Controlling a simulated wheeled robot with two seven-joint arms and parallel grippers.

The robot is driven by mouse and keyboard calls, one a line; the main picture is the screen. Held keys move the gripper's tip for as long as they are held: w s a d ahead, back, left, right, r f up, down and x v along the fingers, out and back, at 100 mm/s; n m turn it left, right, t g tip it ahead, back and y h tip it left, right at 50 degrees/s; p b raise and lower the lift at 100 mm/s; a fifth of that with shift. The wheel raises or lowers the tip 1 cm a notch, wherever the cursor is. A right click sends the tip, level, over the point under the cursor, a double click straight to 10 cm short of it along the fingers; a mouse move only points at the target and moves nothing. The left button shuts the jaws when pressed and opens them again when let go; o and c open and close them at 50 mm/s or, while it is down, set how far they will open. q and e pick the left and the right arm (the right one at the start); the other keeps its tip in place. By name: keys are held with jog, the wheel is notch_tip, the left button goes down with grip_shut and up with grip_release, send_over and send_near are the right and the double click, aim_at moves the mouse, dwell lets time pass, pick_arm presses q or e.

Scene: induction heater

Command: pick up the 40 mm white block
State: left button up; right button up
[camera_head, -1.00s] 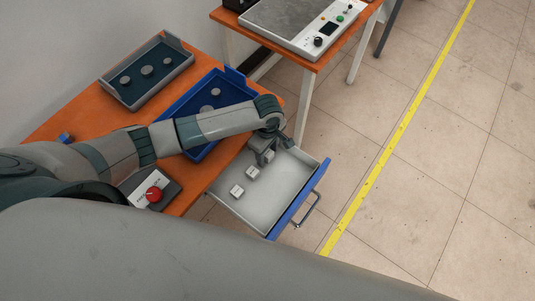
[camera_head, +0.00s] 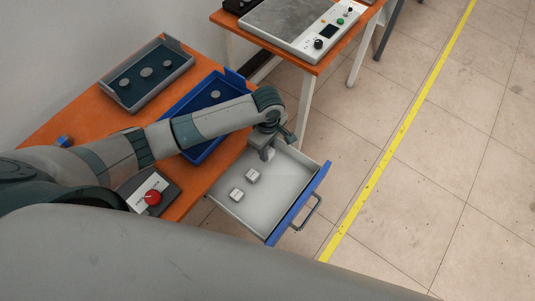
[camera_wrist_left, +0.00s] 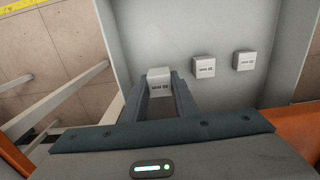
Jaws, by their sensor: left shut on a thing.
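My left gripper (camera_head: 267,152) is over the far-left corner of the open drawer (camera_head: 225,198). It is shut on a white block (camera_wrist_left: 159,84), which sits between the fingertips in the left wrist view. In the head view the held block (camera_head: 270,154) is partly hidden by the gripper. Two other white blocks lie in the drawer: a middle one (camera_head: 252,175), also in the wrist view (camera_wrist_left: 203,67), and a nearer one (camera_head: 236,194), also in the wrist view (camera_wrist_left: 243,60). The labels are too small to read, so I cannot tell sizes. My right gripper is out of view.
The drawer has a blue front (camera_head: 298,205) with a handle. On the orange table (camera_head: 75,120) are a blue tray (camera_head: 236,76) and a grey tray (camera_head: 173,77) with round pieces, and a red button box (camera_head: 152,197). A heater unit (camera_head: 320,42) stands on another table.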

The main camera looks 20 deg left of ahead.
pick_arm(q)
jog(key=s+d+r+b, duration=0.1)
jog(key=s+d+r, duration=0.4)
jog(key=d, duration=0.5)
notch_tip(320, 180, up, 2)
jog(key=shift+s+r+b, duration=0.1)
jog(key=shift+s+b, duration=0.25)
jog(key=shift+s, duration=0.05)
